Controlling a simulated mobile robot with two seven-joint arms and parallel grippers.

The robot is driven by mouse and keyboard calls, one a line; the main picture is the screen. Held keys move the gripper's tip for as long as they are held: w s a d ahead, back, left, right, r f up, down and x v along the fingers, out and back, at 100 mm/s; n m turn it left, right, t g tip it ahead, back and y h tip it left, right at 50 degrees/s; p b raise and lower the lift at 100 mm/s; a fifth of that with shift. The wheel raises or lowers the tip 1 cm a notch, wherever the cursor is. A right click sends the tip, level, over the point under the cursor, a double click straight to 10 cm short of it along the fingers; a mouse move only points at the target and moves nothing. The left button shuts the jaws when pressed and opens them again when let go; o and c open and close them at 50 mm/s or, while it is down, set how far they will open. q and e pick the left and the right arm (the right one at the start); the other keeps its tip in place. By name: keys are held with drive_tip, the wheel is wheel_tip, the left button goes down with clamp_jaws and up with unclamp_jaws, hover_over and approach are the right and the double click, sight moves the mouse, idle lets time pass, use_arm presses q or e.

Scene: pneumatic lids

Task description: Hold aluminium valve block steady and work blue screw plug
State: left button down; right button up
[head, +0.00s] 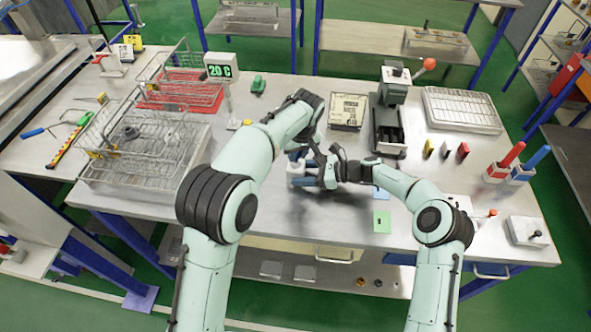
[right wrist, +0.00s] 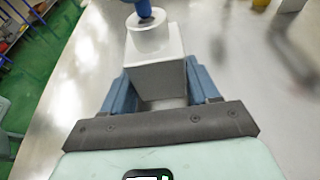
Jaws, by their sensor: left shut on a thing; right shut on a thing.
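The aluminium valve block (right wrist: 155,72) is a pale square block with a round collar on top. It stands upright between the blue fingers of my right gripper (right wrist: 160,88), which is shut on it. In the head view the block (head: 296,169) is small and partly covered by my grippers, near the middle of the bench. My left gripper (head: 298,155) is shut from above at the top of the block. The blue screw plug (right wrist: 144,9) shows as a blue piece over the collar. I cannot tell where it ends and the left fingertips begin.
A display reading 20 C (head: 219,66), a manual (head: 348,111) and a lever press (head: 390,120) stand behind. A green pad (head: 382,222) lies right of front. Bare bench lies in front of the block.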

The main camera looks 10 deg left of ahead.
use_arm(q)
drive_tip(key=shift+r, duration=0.7)
use_arm(e)
drive_tip(key=shift+f, duration=0.15)
use_arm(q)
drive_tip(key=shift+r, duration=0.15)
drive_tip(key=shift+w+a+v, duration=0.1)
drive_tip(key=shift+w+v, duration=0.05)
drive_tip(key=shift+v, duration=0.65)
drive_tip(key=shift+w+a+v, duration=0.1)
drive_tip(key=shift+w+v, duration=0.1)
drive_tip(key=shift+v, duration=0.6)
drive_tip(key=shift+w+a+v, duration=0.1)
drive_tip(key=shift+w+v, duration=0.05)
drive_tip(key=shift+v, duration=0.65)
drive_tip(key=shift+r, duration=0.1)
use_arm(e)
drive_tip(key=o, duration=1.1)
drive_tip(key=shift+d, duration=0.1)
drive_tip(key=v, duration=1.2)
